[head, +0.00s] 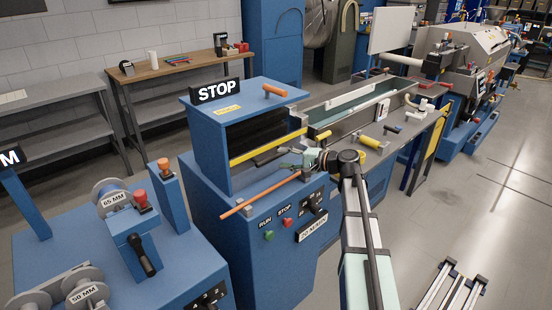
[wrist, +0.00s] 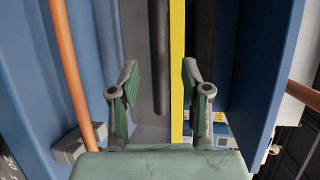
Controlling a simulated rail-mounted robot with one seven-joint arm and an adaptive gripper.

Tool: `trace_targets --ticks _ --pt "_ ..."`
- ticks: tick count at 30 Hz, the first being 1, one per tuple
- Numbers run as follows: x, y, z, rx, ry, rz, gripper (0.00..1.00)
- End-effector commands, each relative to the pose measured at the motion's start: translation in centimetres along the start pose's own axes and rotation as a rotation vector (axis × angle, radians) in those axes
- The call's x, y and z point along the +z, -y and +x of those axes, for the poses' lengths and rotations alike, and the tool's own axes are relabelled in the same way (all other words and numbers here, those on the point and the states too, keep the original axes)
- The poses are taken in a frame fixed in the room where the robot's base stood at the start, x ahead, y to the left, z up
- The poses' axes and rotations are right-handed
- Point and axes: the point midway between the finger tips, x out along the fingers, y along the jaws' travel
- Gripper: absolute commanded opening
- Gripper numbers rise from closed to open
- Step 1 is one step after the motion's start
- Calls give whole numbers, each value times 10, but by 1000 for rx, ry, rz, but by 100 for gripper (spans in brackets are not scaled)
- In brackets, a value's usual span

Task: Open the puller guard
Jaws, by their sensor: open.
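The puller guard (head: 240,103) appears to be the blue hood on the blue machine, with a STOP sign and a short orange handle (head: 274,91) on its top. Its front shows a dark opening with a yellow strip (head: 268,146) across it. My gripper (head: 288,160) is open and empty at the right end of this opening, below and apart from the handle. In the wrist view, the gripper (wrist: 160,80) has its fingers spread, with the yellow strip (wrist: 177,60) in line between them. Whether a fingertip touches anything cannot be told.
A long orange rod (head: 260,194) slants across the machine's front, above the RUN and STOP buttons (head: 288,222). It also shows in the wrist view (wrist: 70,70). A long trough (head: 350,104) extends to the right. A blue spool stand (head: 120,250) is at the lower left.

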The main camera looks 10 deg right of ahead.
Motion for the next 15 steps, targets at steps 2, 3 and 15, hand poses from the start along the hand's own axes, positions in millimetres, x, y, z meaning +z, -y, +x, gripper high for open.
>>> trace_targets --ticks 2,3,15 --pt "1 0 -18 -1 -2 0 48" --pt "0 0 -26 -1 -3 0 48" --pt "0 0 -71 -1 0 0 48"
